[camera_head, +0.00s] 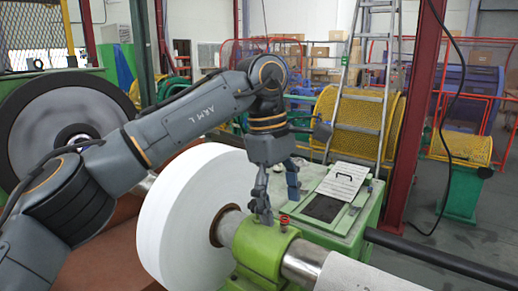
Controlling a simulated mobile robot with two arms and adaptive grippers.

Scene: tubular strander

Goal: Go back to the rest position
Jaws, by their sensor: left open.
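My left arm comes in from the left and reaches across the middle of the picture. My left gripper (278,199) points down with its two fingers apart and nothing visible between them. It is just above and behind the green clamp block (263,247) around the shaft. One fingertip overlaps the top of the block in the picture; I cannot tell if they touch. A small red part (284,221) shows on top of the block. My right gripper is not in view.
A large white reel (185,215) stands left of the clamp block. A green cabinet (360,222) with a white label plate is behind it. A dark bar (440,259) crosses the right. A ladder (375,80), a red post (415,110) and yellow mesh guards (350,118) stand behind.

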